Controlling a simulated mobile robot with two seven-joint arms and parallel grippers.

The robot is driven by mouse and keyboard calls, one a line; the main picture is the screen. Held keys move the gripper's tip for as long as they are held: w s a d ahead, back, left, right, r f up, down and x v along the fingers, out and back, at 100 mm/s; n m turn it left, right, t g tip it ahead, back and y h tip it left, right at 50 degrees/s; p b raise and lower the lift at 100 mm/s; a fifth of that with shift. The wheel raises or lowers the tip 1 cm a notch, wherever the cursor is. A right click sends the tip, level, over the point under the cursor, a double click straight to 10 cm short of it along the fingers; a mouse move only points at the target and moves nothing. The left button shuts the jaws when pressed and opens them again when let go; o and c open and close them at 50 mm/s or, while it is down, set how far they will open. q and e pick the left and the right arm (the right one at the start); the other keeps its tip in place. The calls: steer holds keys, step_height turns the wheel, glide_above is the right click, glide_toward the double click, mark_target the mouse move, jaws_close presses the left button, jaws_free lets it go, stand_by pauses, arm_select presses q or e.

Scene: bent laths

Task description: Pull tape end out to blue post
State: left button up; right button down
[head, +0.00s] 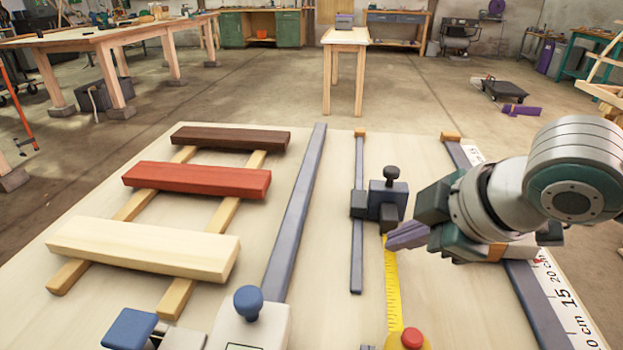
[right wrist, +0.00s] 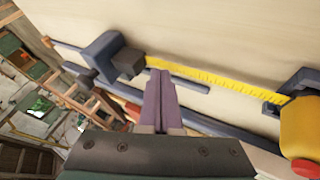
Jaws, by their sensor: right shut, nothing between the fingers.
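The yellow tape (head: 393,290) runs from the yellow tape case with a red button (head: 411,340) away along the table. Its far end is at a dark blue-grey block with a black knob (head: 388,200), the only post-like blue thing by the tape. In the right wrist view the tape (right wrist: 215,80) stretches straight from the case (right wrist: 305,125) to near the block (right wrist: 105,55). My right gripper (head: 392,238) has its purple fingers shut and empty, just beside the tape's far end. I cannot tell whether they touch it. My left gripper is not in view.
A thin rail (head: 357,270) lies left of the tape. A longer grey rail (head: 298,205) is farther left, then a rack with a white, a red (head: 197,179) and a dark lath. A white box with a blue knob (head: 248,300) stands in front. A ruler strip (head: 560,295) lines the right edge.

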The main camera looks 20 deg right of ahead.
mark_target(391, 226)
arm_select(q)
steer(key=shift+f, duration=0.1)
arm_select(e)
steer(key=shift+w+d, duration=0.5)
steer(key=shift+w, duration=0.3)
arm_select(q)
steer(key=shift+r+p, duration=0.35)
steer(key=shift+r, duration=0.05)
arm_select(e)
steer(key=shift+w+d+r, duration=0.15)
steer(key=shift+w+d, duration=0.15)
steer(key=shift+w, duration=0.1)
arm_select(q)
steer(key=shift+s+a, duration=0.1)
arm_select(e)
steer(key=shift+w+d, duration=0.1)
steer(key=shift+w, duration=0.05)
